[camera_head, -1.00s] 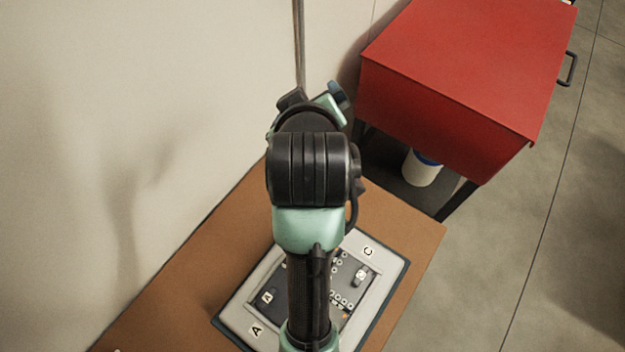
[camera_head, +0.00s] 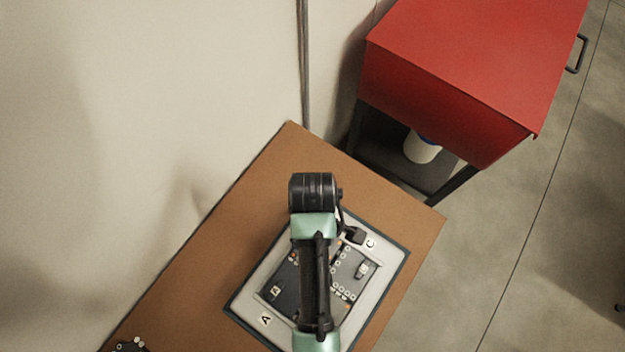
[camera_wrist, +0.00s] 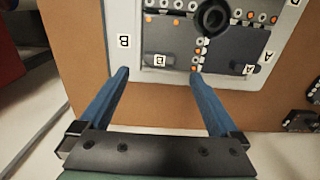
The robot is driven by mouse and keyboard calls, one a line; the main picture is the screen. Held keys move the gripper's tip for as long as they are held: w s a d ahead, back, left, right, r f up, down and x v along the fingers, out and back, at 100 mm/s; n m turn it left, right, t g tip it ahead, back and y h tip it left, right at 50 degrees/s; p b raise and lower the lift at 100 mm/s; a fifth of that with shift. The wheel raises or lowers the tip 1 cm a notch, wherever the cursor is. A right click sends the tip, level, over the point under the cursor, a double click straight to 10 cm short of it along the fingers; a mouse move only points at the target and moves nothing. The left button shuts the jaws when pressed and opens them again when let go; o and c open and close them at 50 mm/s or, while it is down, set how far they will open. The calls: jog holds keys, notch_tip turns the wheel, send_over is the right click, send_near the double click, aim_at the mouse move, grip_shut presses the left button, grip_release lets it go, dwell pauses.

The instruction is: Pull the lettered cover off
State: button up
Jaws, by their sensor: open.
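A light grey panel with a dark border (camera_head: 378,288) lies on the brown table, partly hidden by my arm. Its frame carries letters; A and C show in the head view. Inside it are dark lettered covers: one marked A (camera_head: 268,291) and one marked C (camera_head: 346,262). In the wrist view I see the A cover (camera_wrist: 232,58) and another dark lettered cover (camera_wrist: 172,47) near frame letter B; its letter is too small to read surely. My gripper (camera_wrist: 160,74) is open and empty, its blue fingertips at either side of that label. Contact cannot be told.
The brown table (camera_head: 240,215) stands against a pale wall. A red cabinet (camera_head: 470,70) with a white container (camera_head: 422,150) below it stands behind at right. Small dark parts (camera_wrist: 300,121) lie on the table beside the panel. A round black knob (camera_wrist: 212,17) sits on the panel.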

jog(key=shift+f, duration=2.55)
grip_shut()
